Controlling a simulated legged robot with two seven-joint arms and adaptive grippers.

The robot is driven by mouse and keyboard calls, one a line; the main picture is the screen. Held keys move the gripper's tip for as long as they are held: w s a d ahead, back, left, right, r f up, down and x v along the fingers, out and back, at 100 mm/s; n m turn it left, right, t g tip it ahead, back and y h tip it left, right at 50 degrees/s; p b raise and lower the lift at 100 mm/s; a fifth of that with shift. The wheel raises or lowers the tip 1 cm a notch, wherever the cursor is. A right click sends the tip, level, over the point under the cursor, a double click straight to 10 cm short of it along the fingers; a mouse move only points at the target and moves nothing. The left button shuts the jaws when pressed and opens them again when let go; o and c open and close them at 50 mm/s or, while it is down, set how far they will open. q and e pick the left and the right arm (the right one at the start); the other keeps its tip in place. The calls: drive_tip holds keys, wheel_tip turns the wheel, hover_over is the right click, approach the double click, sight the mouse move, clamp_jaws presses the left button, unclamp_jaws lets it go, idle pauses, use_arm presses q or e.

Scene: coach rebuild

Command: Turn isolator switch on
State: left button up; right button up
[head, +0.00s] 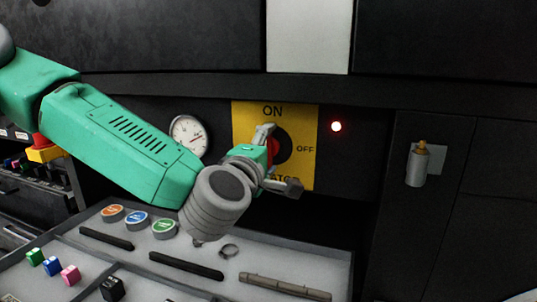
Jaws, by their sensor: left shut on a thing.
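The isolator switch is a red rotary knob (275,149) on a black disc, set on a yellow plate (306,121) with ON at the top and OFF at the right. More lettering at the bottom of the plate is partly hidden. My left gripper (270,158) is at the plate, in front of the knob, and is shut on it. The gripper and wrist hide much of the knob, so its exact angle cannot be told. A red lamp (336,127) right of the plate is lit. My right gripper is not in view.
A round gauge (188,134) is left of the plate. Below is a grey tray (320,259) with coloured round caps, dark bars and small cubes. A canister (417,165) is on the panel at the right. Dark panels surround the plate.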

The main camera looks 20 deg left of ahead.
use_arm(q)
drive_tip(key=shift+f, duration=0.25)
drive_tip(key=o, duration=0.9)
drive_tip(key=shift+o, duration=1.1)
drive_tip(key=shift+w, duration=0.15)
drive_tip(key=s, duration=0.7)
drive_tip(key=shift+s+a, duration=0.15)
drive_tip(key=shift+a, duration=0.05)
drive_tip(key=shift+f, duration=0.1)
